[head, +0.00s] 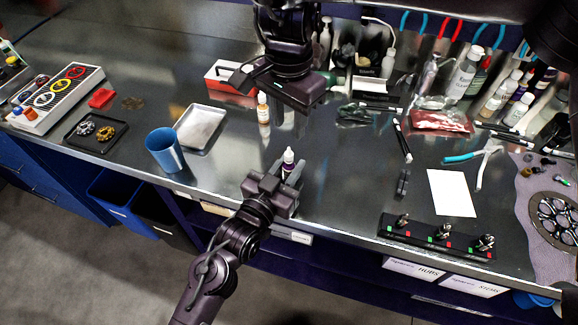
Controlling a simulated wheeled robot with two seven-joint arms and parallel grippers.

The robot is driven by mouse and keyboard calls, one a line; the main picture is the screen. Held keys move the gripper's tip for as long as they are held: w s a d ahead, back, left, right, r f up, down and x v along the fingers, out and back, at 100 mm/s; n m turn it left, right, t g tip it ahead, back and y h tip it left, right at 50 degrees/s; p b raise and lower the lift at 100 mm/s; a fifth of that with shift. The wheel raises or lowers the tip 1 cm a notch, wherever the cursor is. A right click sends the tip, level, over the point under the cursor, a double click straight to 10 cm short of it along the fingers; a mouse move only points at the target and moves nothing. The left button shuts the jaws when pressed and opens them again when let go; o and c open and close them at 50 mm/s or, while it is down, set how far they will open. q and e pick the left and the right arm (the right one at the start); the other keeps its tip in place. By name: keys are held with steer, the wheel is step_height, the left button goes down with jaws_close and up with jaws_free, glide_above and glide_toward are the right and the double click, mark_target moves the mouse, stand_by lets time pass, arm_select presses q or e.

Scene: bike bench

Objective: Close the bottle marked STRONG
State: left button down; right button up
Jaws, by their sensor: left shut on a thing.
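My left gripper (284,172) is shut on a small bottle (288,157) with a white pointed top and a dark purple band, near the front edge of the bench. The bottle looks upright; its lower part is hidden by the gripper. My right gripper (285,94) hangs above the bench, further back and apart from the bottle; its fingers do not show clearly. Another small bottle (263,108) with an orange top and a white label stands behind, just left of the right gripper. I cannot read STRONG on either bottle, and no loose cap is clear.
A blue cup (164,150) and a metal tray (202,128) stand to the left. A red and white box (228,80) is behind. A white card (451,192), pliers (474,160) and a black strip with small parts (436,237) lie to the right.

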mark_target(289, 148)
steer(key=shift+f, duration=3.95)
steer(key=shift+c, duration=0.4)
